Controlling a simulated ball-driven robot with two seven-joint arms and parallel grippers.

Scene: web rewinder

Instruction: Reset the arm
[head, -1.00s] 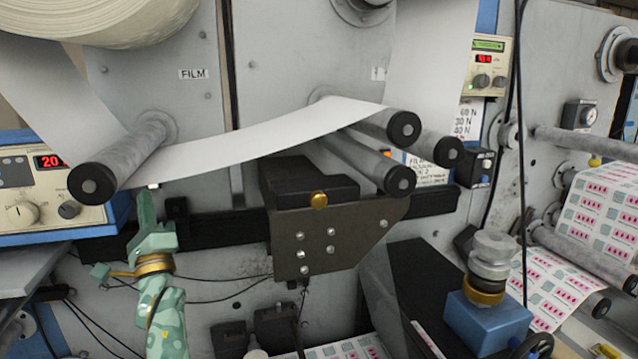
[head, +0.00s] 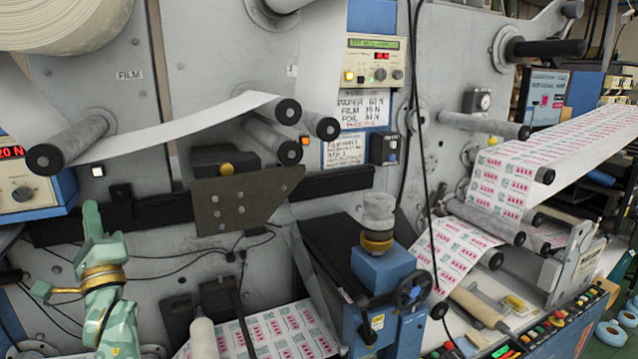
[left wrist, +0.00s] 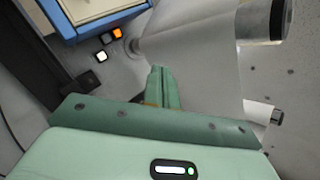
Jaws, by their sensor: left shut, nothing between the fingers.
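My left gripper (head: 92,215) is at the left of the head view, pointing up, below the left end roller (head: 68,142). Its pale green fingers are shut with nothing between them. In the left wrist view the shut fingers (left wrist: 160,85) stand in front of the white film web (left wrist: 190,50); I cannot tell whether they touch it. In the head view the film web (head: 190,125) runs from the left roller to the rollers on the right, apart from the gripper. My right gripper is not in view.
A dark bracket (head: 245,200) with a brass knob sits right of my left gripper. A blue clamp unit (head: 385,270) with a handwheel stands at centre right. Printed label web (head: 500,185) runs over rollers at the right. Black cables hang on the panel behind my left arm.

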